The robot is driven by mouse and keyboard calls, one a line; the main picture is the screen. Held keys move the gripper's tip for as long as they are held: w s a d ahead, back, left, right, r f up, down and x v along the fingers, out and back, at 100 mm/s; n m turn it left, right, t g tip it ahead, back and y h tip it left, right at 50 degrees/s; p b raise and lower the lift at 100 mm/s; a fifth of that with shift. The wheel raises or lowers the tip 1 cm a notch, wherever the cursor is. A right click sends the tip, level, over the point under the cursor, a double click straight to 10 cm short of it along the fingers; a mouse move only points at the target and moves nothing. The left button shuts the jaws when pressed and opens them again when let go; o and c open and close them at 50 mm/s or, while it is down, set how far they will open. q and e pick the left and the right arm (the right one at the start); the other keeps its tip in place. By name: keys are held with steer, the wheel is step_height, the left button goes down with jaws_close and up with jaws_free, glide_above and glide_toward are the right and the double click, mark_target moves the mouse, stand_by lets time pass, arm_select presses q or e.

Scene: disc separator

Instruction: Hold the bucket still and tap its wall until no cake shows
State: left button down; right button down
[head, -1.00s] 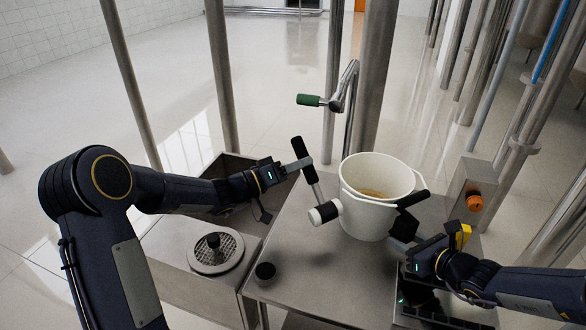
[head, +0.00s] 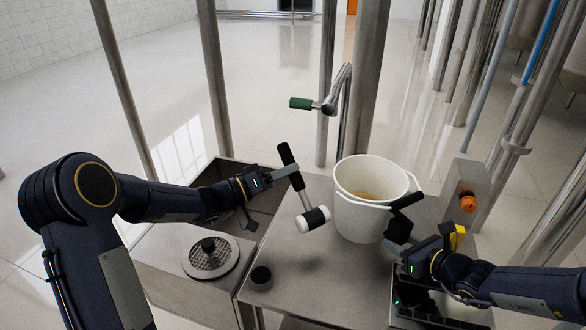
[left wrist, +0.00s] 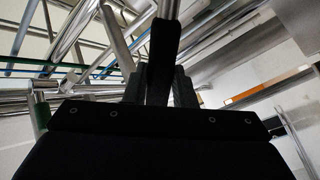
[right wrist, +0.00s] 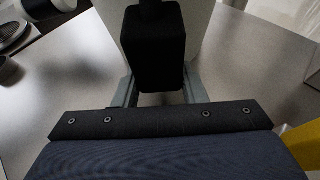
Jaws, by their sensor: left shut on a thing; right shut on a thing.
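The white bucket (head: 362,222) stands upright on the steel table. Brown cake (head: 368,195) shows inside it, low down; the near wall hides part of the inside. My left gripper (head: 291,169) is shut on the black handle of a mallet (head: 313,219), whose pale, black-banded head hangs just left of the bucket wall with a small gap. The mallet's handle also shows in the left wrist view (left wrist: 164,55). My right gripper (head: 406,240) is shut on the black grip (right wrist: 155,50) at the bucket's right side. The bucket wall is partly visible in the right wrist view (right wrist: 205,25).
A round perforated lid with a knob (head: 212,258) lies left on a steel unit. A small dark round piece (head: 261,277) sits near the table's left edge. A box with an orange knob (head: 467,203) stands right of the bucket.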

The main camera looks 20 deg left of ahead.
steer(key=shift+f, duration=0.1)
arm_select(q)
steer(key=shift+s+a, duration=0.35)
steer(key=shift+s, duration=0.05)
steer(key=x, duration=0.4)
steer(key=shift+w+d, duration=0.1)
steer(key=shift+w, duration=0.05)
arm_select(e)
steer(key=shift+d, duration=0.1)
arm_select(q)
steer(key=shift+v, duration=1.85)
